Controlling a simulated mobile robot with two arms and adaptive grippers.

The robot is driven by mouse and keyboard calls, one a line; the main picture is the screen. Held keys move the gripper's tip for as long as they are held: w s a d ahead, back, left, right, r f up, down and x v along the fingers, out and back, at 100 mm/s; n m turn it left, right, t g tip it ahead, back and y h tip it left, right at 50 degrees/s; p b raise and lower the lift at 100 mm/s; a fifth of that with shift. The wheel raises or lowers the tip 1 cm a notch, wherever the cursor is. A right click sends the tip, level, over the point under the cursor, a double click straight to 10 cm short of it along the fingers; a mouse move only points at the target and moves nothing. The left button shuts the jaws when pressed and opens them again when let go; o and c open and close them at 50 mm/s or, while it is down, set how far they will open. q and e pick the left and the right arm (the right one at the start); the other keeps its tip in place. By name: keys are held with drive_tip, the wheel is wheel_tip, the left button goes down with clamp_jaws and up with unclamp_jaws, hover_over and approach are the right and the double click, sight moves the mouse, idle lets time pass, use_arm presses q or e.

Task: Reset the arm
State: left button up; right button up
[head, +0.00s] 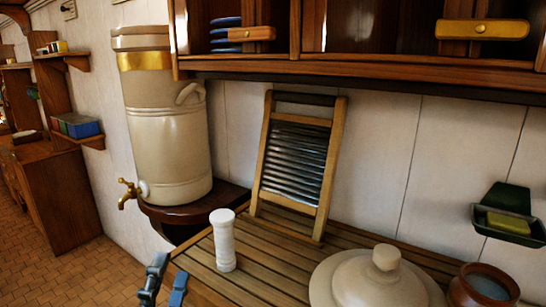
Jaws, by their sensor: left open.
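My left gripper (166,284) is at the bottom edge of the head view, left of centre. Its two fingers stand apart with nothing between them. It is beside the left edge of the slatted wooden counter (262,262). A white cylindrical container (223,240) stands upright on the counter to the right of the gripper, apart from it. My right gripper does not show.
A washboard (295,165) leans on the wall. A large urn with a brass tap (165,120) stands on a round shelf. A cream lid (375,284) and a brown pot (484,288) are front right. A green soap dish (507,214) hangs on the wall. A wooden cabinet (370,68) overhangs the counter.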

use_arm(q)
drive_tip(key=s+a+f+n+g+y, duration=0.25)
drive_tip(key=f+n+g, duration=0.2)
drive_tip(key=f, duration=0.25)
drive_tip(key=s+a+f+n+g+y, duration=0.1)
drive_tip(key=a+f+n+g, duration=0.3)
drive_tip(key=f, duration=0.4)
drive_tip(key=s+a+f+n+g+y, duration=0.1)
drive_tip(key=a+f+n+g+y, duration=0.15)
drive_tip(key=f+n, duration=0.4)
drive_tip(key=s+d+f+n+g+h, duration=0.1)
drive_tip(key=s+d+f+g+h, duration=0.1)
drive_tip(key=s+f+g, duration=0.45)
drive_tip(key=s+d+f+n+g+h, duration=0.1)
drive_tip(key=s+d+f+g+h, duration=0.15)
drive_tip(key=s+f, duration=0.55)
drive_tip(key=s+f+g, duration=0.1)
drive_tip(key=s+f, duration=0.2)
drive_tip(key=f, duration=2.3)
drive_tip(key=s+a+f+g, duration=0.1)
drive_tip(key=s+a+f, duration=0.1)
drive_tip(key=s+f, duration=1.2)
drive_tip(key=shift+s+a+f+m+g, duration=0.3)
drive_tip(key=shift+s+m, duration=0.1)
drive_tip(key=shift+s, duration=0.6)
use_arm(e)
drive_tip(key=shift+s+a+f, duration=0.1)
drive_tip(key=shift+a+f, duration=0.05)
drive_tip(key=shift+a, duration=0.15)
